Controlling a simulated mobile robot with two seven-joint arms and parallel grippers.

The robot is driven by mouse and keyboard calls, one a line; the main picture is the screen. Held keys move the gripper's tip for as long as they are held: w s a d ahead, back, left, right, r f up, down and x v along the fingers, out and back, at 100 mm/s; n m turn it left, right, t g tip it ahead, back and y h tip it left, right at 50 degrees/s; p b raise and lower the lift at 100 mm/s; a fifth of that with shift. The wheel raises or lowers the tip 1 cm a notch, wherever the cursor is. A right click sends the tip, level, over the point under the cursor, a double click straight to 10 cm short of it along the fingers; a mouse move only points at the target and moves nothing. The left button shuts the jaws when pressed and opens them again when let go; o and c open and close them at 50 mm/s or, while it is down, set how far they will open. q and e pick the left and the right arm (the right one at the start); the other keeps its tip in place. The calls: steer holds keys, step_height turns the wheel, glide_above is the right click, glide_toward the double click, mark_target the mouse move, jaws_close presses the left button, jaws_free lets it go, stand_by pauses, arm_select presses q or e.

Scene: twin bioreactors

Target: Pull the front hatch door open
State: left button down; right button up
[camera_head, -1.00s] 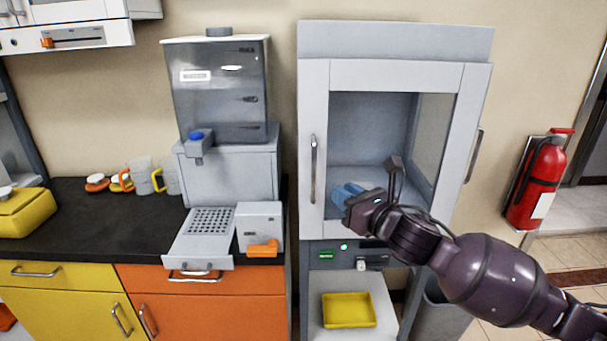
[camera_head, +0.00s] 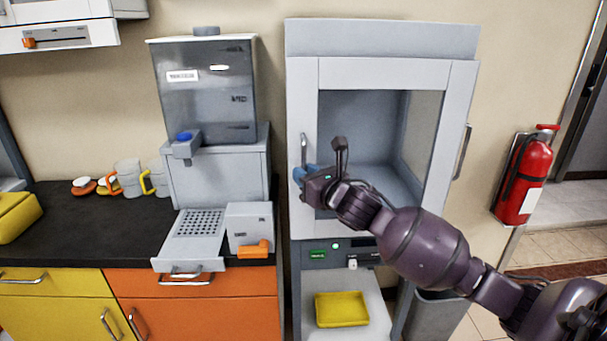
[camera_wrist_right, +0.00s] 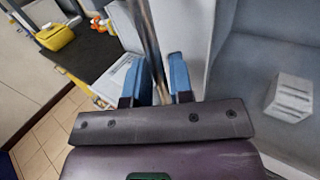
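The front hatch door (camera_head: 460,115) is a white-framed door with a large window on a tall grey cabinet, and it looks closed. Its vertical metal handle (camera_head: 304,150) is on the left side of the frame. My right gripper (camera_head: 303,177) is at the handle's lower part, which it partly hides. In the right wrist view the handle bar (camera_wrist_right: 150,35) runs down between the two blue fingers of my right gripper (camera_wrist_right: 164,78). The fingers are apart, with a gap around the bar; I cannot tell whether either touches it. My left gripper is not in view.
A second handle (camera_head: 463,152) is on the cabinet's right side. A yellow tray (camera_head: 342,309) sits below the door. A grey machine (camera_head: 215,170) with an extended perforated drawer stands left. A fire extinguisher (camera_head: 524,178) hangs right. A white box (camera_wrist_right: 290,97) shows beyond the window.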

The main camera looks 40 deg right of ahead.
steer(key=shift+w, duration=0.35)
jaws_close()
